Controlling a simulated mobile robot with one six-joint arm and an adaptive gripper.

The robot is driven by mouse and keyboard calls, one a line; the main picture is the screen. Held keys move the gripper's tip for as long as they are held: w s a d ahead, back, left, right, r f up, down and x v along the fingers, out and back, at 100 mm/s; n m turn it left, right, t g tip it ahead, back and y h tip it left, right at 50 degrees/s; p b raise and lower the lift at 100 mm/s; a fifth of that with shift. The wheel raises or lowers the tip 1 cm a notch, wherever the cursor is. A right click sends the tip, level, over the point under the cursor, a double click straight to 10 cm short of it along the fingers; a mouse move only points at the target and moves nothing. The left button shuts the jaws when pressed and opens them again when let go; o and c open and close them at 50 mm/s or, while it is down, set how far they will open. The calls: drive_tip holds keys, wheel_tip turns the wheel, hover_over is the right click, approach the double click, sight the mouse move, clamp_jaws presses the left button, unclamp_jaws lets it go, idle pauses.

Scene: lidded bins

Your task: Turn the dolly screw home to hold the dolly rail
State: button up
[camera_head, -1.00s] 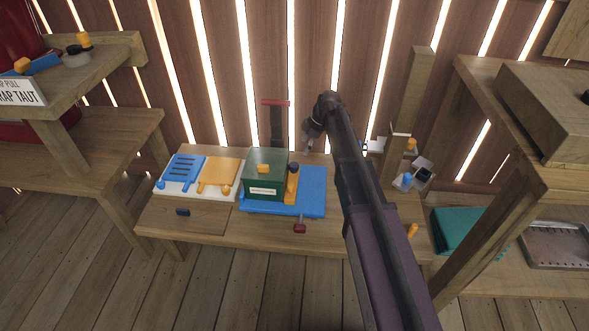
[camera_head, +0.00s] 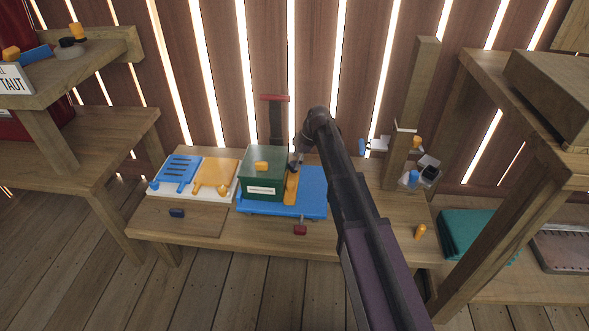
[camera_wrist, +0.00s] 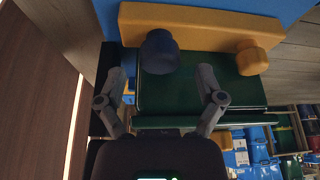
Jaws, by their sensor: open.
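The dolly (camera_head: 318,190) is a blue board on the workbench, and a green lidded bin (camera_head: 264,178) stands on it. The dolly rail (camera_head: 291,190), an orange bar, lies along the bin's right side. In the wrist view the rail (camera_wrist: 203,28) carries a dark round knob, which looks like the dolly screw (camera_wrist: 160,50), and an orange knob at its right end. My gripper (camera_head: 297,161) is over the rail's far end. In the wrist view my gripper (camera_wrist: 162,74) is open and empty, its fingertips either side of the screw's near edge, apart from it. Screw depth cannot be told.
A white board with blue and orange plates (camera_head: 212,176) lies left of the dolly. A wooden post (camera_head: 412,105) with small fittings stands right of my arm. A red-topped dark upright (camera_head: 276,115) stands behind the bin. Shelves flank the bench.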

drive_tip(key=shift+b+x, duration=0.7)
drive_tip(key=shift+x, duration=0.3)
drive_tip(key=shift+c, duration=0.2)
drive_tip(key=c, duration=1.1)
